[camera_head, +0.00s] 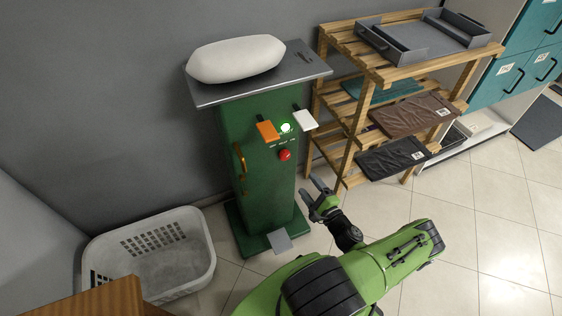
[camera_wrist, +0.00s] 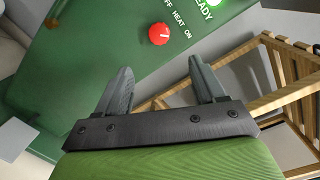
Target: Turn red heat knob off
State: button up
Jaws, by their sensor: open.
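The red heat knob (camera_head: 285,155) sits on the front of a green cabinet (camera_head: 250,180), below a lit green-white light (camera_head: 286,127). In the wrist view the knob (camera_wrist: 160,34) shows a white mark on its face, with the words "HEAT ON" to its right and a partly cut-off "FF" to its left. My gripper (camera_head: 316,194) is open and empty, in front of the cabinet and lower right of the knob. In the wrist view its two fingers (camera_wrist: 160,80) are apart, with the knob beyond them and not touched.
An orange tab (camera_head: 267,131) and a white tab (camera_head: 305,120) stick out above the knob. An orange handle (camera_head: 239,162) is on the cabinet's left. A wooden shelf rack (camera_head: 350,150) stands close on the right. A white basket (camera_head: 205,262) is at left. Tiled floor at right is clear.

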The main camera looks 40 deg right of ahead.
aim_at(286, 158)
jog(key=w+b, duration=0.1)
jog(key=w, duration=0.4)
jog(key=w+d+b, duration=0.1)
jog(key=w, duration=0.3)
jog(key=w+d+b, duration=0.1)
jog(key=w, duration=0.4)
jog(key=shift+w+d, duration=0.25)
jog(key=shift+w, duration=0.05)
jog(key=c, duration=1.1)
jog(key=shift+o, duration=0.2)
jog(key=shift+n, duration=0.3)
jog(key=n+p, duration=0.1)
jog(key=n, duration=0.2)
jog(key=shift+n+g, duration=0.3)
jog(key=n+p, duration=0.1)
jog(key=n, duration=0.3)
jog(key=shift+a+g+p, duration=0.1)
jog(key=shift+g+p, duration=0.2)
jog(key=n+p, duration=0.2)
jog(key=n, duration=0.3)
jog(key=shift+r+h, duration=0.1)
jog(key=shift+h, duration=0.3)
jog(key=shift+n+g+h+p, duration=0.3)
jog(key=shift+n+p, duration=0.55)
jog(key=shift+n, duration=0.85)
